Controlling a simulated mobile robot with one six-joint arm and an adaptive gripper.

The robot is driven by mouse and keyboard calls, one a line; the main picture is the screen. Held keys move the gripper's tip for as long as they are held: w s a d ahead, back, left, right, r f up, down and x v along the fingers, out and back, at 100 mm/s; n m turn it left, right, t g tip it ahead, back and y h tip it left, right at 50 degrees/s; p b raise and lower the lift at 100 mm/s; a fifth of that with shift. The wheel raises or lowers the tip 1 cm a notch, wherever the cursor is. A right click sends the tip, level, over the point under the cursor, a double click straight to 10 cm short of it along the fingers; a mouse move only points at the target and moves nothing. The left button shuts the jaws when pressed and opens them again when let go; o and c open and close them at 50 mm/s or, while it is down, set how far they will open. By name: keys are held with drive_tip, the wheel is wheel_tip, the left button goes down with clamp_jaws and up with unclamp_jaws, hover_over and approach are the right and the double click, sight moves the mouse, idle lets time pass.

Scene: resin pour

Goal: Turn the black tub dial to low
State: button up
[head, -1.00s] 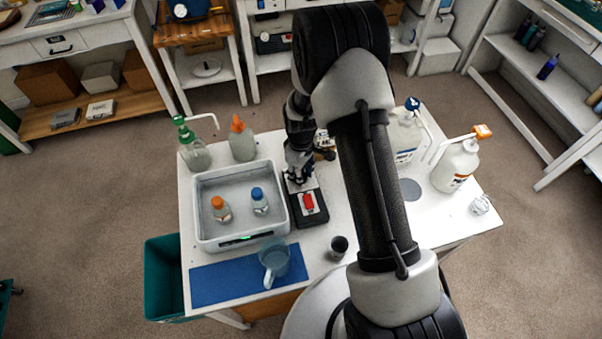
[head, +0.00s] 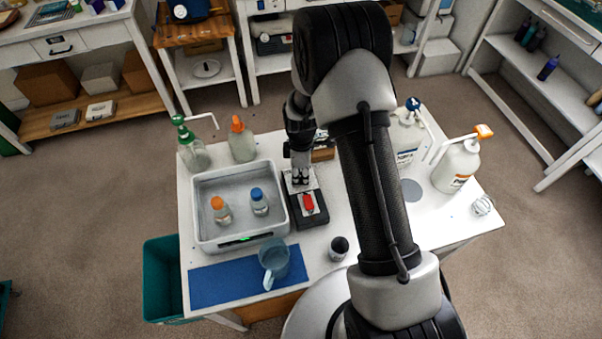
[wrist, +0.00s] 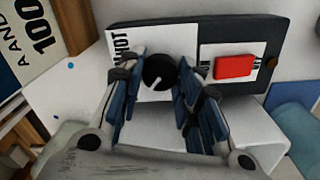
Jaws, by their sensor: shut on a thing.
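The black dial (wrist: 158,71) sits on a white plate of a black control box (wrist: 217,33) in the wrist view. Its white pointer line points toward the lower left of that view. "HOT" is printed at the plate's left side; other dial markings are hidden. My gripper (wrist: 159,80) has its blue-padded fingers on both sides of the dial, shut on it. In the head view my gripper (head: 300,178) points down at the box's far end and hides the dial. A red switch (head: 308,202) is on the nearer half of the box.
A white tub (head: 207,238) holding an orange-capped bottle (head: 220,210) and a blue-capped bottle (head: 259,201) stands left of the box. A jug (head: 274,262) stands on a blue mat (head: 215,285). A dark cup (head: 339,247) stands nearer. Pump bottles stand on both sides.

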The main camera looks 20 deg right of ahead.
sight(301, 176)
idle(0.3)
drive_tip(key=o, duration=1.1)
wheel_tip(301, 176, up, 12)
idle(0.4)
